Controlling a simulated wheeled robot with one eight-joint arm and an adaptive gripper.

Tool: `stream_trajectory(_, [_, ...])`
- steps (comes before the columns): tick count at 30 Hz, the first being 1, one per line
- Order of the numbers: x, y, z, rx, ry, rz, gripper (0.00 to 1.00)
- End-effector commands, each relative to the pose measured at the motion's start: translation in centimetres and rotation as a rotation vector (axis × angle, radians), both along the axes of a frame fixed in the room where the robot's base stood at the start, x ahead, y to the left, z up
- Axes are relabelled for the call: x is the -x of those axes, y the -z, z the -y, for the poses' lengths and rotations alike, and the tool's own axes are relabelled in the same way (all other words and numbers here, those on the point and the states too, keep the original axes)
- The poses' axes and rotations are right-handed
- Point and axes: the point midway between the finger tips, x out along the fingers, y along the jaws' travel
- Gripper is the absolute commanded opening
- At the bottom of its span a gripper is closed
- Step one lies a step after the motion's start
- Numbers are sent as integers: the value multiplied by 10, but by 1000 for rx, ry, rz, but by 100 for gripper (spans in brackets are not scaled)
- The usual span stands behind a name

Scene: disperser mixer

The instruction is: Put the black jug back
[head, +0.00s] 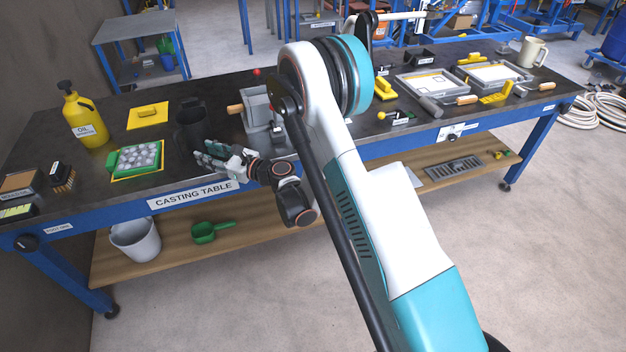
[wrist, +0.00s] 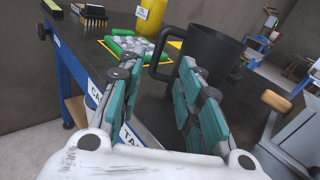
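The black jug (head: 189,130) stands upright on the dark top of the casting table, left of the middle. In the wrist view the jug (wrist: 212,48) is just ahead, its handle (wrist: 153,60) turned to the left and towards me. My gripper (head: 207,153) is low over the table's front edge, just in front of the jug. In the wrist view my gripper (wrist: 160,78) is open, with its fingers apart and nothing between the pads. The handle shows beyond the gap between the fingertips. I cannot tell whether the right finger touches the jug.
A green tray of pale balls (head: 137,157) lies left of the jug, with a yellow plate (head: 148,114) behind it. A yellow oil bottle (head: 84,118) stands farther left. A grey box with a wooden handle (head: 258,110) is close on the jug's right. Brushes (head: 63,177) lie far left.

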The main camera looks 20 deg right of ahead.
Motion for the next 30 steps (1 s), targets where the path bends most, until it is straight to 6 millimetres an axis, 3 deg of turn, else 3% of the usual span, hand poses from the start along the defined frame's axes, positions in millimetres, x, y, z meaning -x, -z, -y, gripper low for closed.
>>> stream_trajectory(7, [17,-63,7,342,-42,145,32])
stream_trajectory(14, [53,-114,21,702,-119,294,32])
stream_trajectory(21, [107,-153,44,1068,-234,439,32])
stream_trajectory(30, [192,-180,85,1503,-434,604,32])
